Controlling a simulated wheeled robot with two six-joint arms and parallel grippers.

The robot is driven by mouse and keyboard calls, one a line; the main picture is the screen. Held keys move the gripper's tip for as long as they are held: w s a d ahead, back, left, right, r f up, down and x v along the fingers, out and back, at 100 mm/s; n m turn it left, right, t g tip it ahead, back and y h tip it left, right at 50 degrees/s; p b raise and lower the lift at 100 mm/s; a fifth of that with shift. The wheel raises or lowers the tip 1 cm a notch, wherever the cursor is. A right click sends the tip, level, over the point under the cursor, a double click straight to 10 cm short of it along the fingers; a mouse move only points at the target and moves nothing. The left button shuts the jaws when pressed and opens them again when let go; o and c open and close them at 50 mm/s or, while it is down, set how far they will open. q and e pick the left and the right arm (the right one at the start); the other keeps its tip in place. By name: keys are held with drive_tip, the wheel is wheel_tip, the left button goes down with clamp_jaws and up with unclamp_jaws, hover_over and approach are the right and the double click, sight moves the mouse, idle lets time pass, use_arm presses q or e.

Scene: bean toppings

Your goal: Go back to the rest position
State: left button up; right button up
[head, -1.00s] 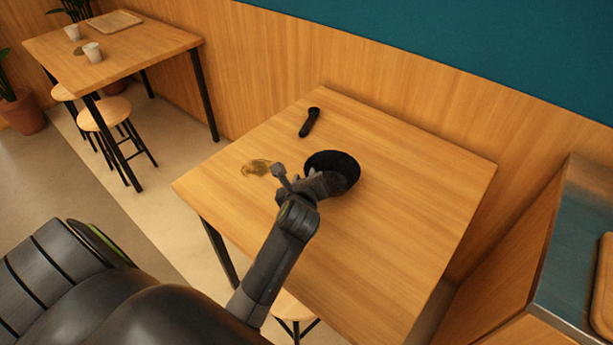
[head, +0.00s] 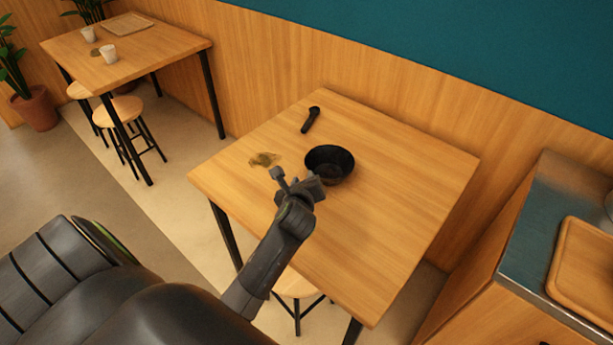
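My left gripper (head: 296,183) reaches over the near table from below, beside the near-left rim of the black bowl (head: 343,172). Its two fingers are spread apart with nothing seen between them. It overlaps the bowl's edge in the picture; I cannot tell if they touch. The bowl stands upright, with something dark brown at its bottom. My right gripper is not in view.
The wooden table (head: 420,165) also bears a black handled object (head: 310,120) and a brownish patch (head: 264,160). A stool (head: 297,285) stands under its near side. A counter with a wooden tray (head: 585,262) is at right. Another table (head: 160,45) with cups is at back left.

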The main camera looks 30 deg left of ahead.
use_arm(q)
drive_tip(key=s+f+n, duration=0.1)
drive_tip(key=s+n, duration=0.1)
drive_tip(key=s+n+g, duration=0.1)
drive_tip(key=s+n, duration=0.1)
drive_tip(key=s+a+f+n+g, duration=0.1)
drive_tip(key=s, duration=0.1)
drive_tip(key=shift+s+f+n+h, duration=0.25)
drive_tip(key=shift+f+n+h, duration=0.05)
drive_tip(key=shift+n, duration=0.1)
drive_tip(key=s+d+f+n+g+h, duration=0.1)
drive_tip(key=s+d+n+g+h, duration=0.15)
drive_tip(key=s+n, duration=0.85)
drive_tip(key=s+d+f+n+g+h, duration=0.15)
drive_tip(key=s+n+g, duration=0.25)
drive_tip(key=s+n, duration=0.65)
drive_tip(key=s+a+f+m, duration=0.1)
drive_tip(key=s+f, duration=0.1)
drive_tip(key=f, duration=1)
drive_tip(key=s+a+f+m, duration=0.1)
drive_tip(key=f, duration=1.2)
drive_tip(key=s+d+f+g, duration=0.1)
drive_tip(key=s+f+g, duration=0.1)
drive_tip(key=s+f, duration=1.2)
drive_tip(key=shift+s+d+f+h, duration=0.3)
drive_tip(key=shift+s+f+h, duration=0.1)
drive_tip(key=shift+f, duration=0.15)
